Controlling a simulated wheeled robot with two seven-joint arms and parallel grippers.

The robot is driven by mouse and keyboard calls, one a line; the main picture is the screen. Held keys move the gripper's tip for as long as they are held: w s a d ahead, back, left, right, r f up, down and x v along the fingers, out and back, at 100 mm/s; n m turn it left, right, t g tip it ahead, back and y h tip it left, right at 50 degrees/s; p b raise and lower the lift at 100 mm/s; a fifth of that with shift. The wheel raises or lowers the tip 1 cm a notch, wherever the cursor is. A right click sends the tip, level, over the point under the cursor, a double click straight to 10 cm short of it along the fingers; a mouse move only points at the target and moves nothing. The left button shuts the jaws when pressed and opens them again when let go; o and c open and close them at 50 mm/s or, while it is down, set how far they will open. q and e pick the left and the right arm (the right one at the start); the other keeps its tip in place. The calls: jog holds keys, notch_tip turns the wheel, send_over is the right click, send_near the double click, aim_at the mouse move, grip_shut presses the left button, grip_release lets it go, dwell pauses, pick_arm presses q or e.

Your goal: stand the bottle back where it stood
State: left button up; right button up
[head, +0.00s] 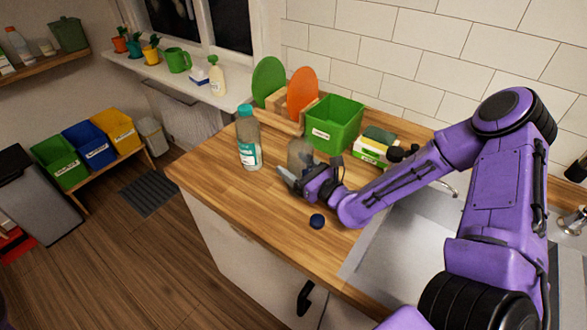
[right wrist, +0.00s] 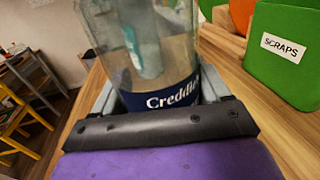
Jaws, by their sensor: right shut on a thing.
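A clear bottle (head: 300,155) with a dark blue label is upright on or just above the wooden counter (head: 215,176); the gripper hides its base in the head view. My right gripper (head: 290,182) is shut on this bottle. In the right wrist view the bottle (right wrist: 150,45) sits between the two fingers, its label partly readable as "Creddle". A round dark blue cap (head: 317,221) lies on the counter in front of the gripper. My left gripper is not in view.
A teal-capped bottle (head: 248,138) stands to the left. Behind are a green scraps bin (head: 333,122), a wooden rack with green and orange boards (head: 302,92), and a sponge box (head: 376,147). The sink (head: 400,245) is at right. The counter's front left is clear.

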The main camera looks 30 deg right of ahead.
jog(key=shift+s, duration=0.25)
jog(key=o, duration=1.2)
jog(key=shift+o, duration=1)
jog(key=shift+w+f, duration=0.1)
jog(key=shift+r, duration=0.4)
jog(key=s, duration=0.4)
jog(key=s+d, duration=0.1)
jog(key=s, duration=0.3)
jog(key=s+d, duration=0.1)
jog(key=s, duration=0.3)
jog(key=shift+d+f+p, duration=0.15)
jog(key=shift+d+p, duration=0.05)
jog(key=shift+p, duration=0.15)
